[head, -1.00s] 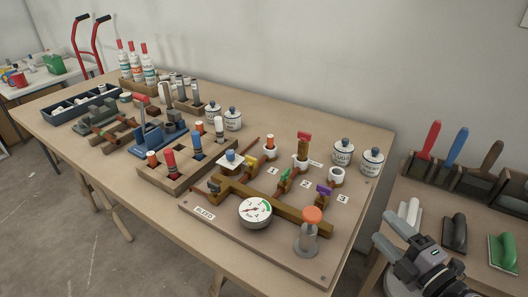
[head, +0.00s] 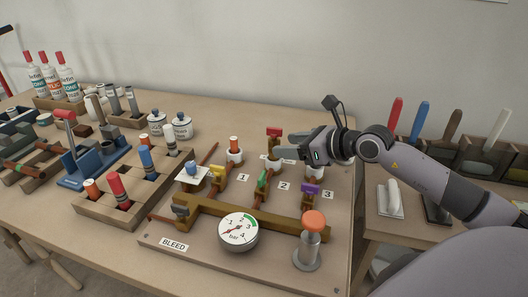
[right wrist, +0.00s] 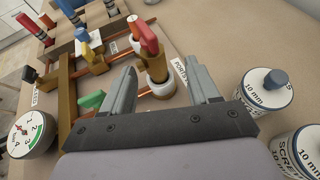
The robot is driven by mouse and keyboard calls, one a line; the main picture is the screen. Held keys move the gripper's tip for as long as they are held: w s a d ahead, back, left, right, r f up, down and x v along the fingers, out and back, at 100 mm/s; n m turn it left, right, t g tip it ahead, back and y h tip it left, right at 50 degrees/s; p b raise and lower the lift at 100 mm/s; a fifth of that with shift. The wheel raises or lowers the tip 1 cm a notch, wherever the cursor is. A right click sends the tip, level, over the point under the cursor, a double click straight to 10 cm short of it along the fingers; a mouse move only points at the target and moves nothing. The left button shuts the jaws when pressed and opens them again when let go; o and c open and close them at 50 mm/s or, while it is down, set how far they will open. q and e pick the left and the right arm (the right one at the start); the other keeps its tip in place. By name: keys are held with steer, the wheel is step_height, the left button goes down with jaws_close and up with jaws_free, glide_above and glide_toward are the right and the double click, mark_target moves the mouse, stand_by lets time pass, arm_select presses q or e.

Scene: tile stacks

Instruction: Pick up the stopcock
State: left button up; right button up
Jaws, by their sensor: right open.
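The likely stopcock (head: 274,137), a brass body with a red handle, stands upright in a pale ring holder at the back of the pipe board (head: 185,250). It also shows in the right wrist view (right wrist: 153,60), just beyond and between my finger lines. My right gripper (head: 287,148) is open, its fingers reaching in from the right beside the stopcock's lower part. My left gripper is in neither view.
Yellow (head: 217,174), green (head: 262,181) and purple (head: 310,190) valve handles stand on the board, with a gauge (head: 238,231) and an orange-topped plunger (head: 313,226) in front. Two screw jars (right wrist: 263,92) stand close to the right of my fingers in the wrist view.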

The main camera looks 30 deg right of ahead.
mark_target(279, 144)
steer(key=shift+a+r+p+x, duration=0.1)
steer(key=shift+p+x, duration=0.05)
steer(key=shift+x, duration=0.7)
steer(key=shift+a+r+p+x, duration=0.1)
steer(key=shift+a+x, duration=0.05)
steer(key=shift+x, duration=0.65)
steer(key=shift+a+r+p+x, duration=0.1)
steer(key=shift+r+p+x, duration=0.05)
steer(key=shift+x, duration=0.7)
steer(key=shift+w+a+f, duration=0.2)
steer(key=shift+w+f, duration=0.1)
steer(key=shift+w, duration=0.3)
jaws_close()
